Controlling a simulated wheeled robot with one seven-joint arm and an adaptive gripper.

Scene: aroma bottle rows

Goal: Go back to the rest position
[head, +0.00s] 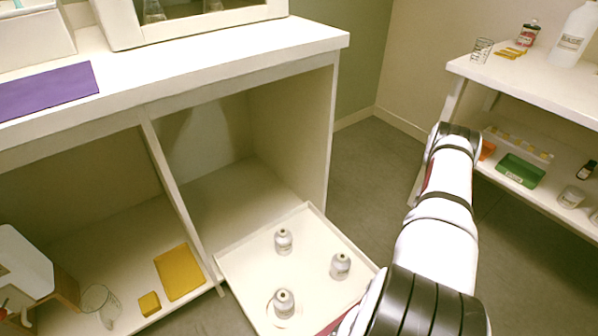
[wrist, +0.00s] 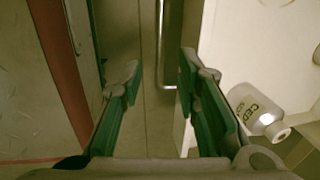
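My gripper (wrist: 160,78) shows in the wrist view with its two green-padded fingers spread apart and nothing between them. In the head view my white arm reaches up the right side, and the gripper itself cannot be made out. Three small bottles with grey tops, one at the back (head: 283,241), one at the right (head: 340,266) and one at the front (head: 284,303), stand on a white tray (head: 238,258). In the wrist view a bottle with a label reading "CED" (wrist: 257,112) is to the right of the fingers, apart from them.
A white cabinet (head: 330,42) with open compartments stands at the left, a purple mat (head: 45,90) on top. Yellow pieces (head: 179,272) lie in its lower left compartment. A shelf (head: 520,85) with glassware and a green box (head: 521,171) is at the right. Grey floor (head: 365,165) lies between.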

